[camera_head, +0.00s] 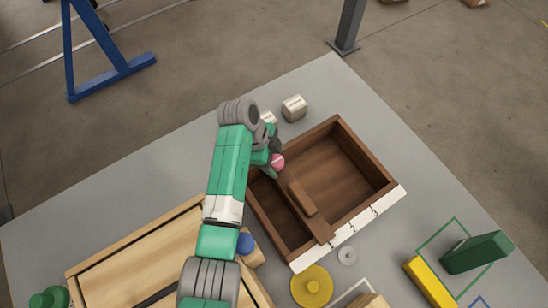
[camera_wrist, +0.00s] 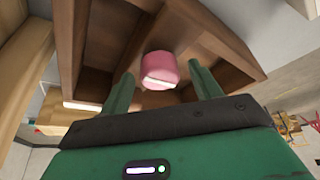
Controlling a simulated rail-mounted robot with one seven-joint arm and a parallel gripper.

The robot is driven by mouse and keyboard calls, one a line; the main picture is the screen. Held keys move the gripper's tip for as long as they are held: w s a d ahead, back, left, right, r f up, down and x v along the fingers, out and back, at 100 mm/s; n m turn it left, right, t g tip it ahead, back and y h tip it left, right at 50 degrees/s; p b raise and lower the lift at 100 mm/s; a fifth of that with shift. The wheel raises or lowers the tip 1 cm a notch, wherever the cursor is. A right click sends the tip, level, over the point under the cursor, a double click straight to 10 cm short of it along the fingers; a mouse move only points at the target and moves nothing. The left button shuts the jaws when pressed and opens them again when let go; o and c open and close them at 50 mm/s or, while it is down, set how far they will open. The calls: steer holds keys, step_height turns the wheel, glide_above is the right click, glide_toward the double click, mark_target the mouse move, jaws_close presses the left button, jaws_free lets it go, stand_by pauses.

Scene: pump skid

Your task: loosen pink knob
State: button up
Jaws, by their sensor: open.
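The pink knob (camera_wrist: 159,70) is a short round cylinder with a pale stripe on its near side. In the wrist view it sits just beyond my fingertips, in line with the gap between them. My gripper also shows in the head view (camera_head: 273,166).
A wooden divider (camera_head: 303,198) crosses the box. Small pale blocks (camera_head: 294,108) stand behind it. A light wooden crate (camera_head: 110,270) with a blue knob (camera_head: 246,243) beside it is at lower left. A yellow disc (camera_head: 312,286) and a green block (camera_head: 478,252) lie in front and right.

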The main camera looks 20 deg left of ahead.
steer(key=c, duration=1)
steer(key=shift+r, duration=0.1)
